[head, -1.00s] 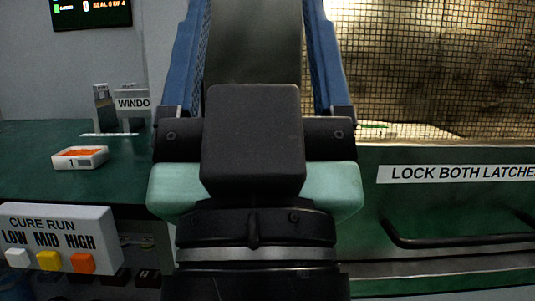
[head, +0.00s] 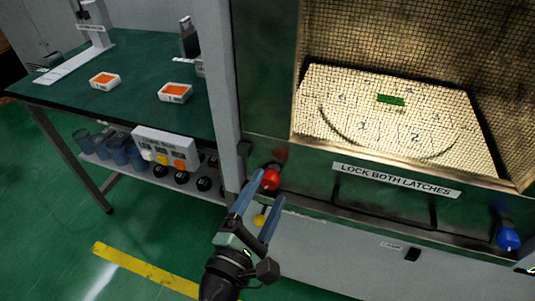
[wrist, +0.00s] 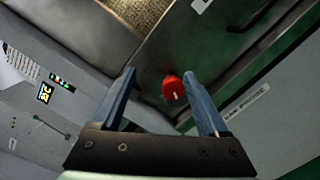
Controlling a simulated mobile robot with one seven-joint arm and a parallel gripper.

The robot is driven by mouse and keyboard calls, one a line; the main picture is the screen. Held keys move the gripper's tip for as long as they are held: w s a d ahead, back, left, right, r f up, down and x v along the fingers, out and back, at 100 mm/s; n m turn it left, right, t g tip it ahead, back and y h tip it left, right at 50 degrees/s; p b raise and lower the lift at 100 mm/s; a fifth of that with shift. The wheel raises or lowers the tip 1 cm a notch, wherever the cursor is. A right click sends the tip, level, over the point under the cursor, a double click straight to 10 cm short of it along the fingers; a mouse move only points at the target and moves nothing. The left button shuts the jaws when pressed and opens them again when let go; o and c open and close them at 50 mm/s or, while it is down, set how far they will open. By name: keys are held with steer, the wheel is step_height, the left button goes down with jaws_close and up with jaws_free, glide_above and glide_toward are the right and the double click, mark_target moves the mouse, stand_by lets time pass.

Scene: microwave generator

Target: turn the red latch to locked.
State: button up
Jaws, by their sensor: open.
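The red latch (head: 271,178) is a round red knob on the left of the front panel below the mesh window. It also shows in the wrist view (wrist: 174,88), between my fingers in the picture, with a short white mark on its face. My gripper (head: 264,197) is open, its two blue fingers pointing up at the latch from just below it in the head view. In the wrist view my gripper (wrist: 158,92) spans the latch, with the right finger nearer to it. I cannot tell whether the fingers reach around it.
A blue latch (head: 507,237) is at the panel's right end. A handle bar (head: 385,205) runs under the "LOCK BOTH LATCHES" label (head: 396,180). A grey post (head: 222,90) and green table (head: 140,75) stand left.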

mark_target(269, 185)
steer(key=s+a+f+n+y+p, duration=0.1)
steer(key=s+a+f+n+p, duration=0.35)
steer(key=s+n, duration=0.4)
steer(key=shift+n, duration=0.85)
steer(key=x, duration=1.4)
steer(key=shift+w+d+r, duration=0.1)
steer(key=shift+w, duration=0.15)
steer(key=shift+c, duration=0.2)
jaws_close()
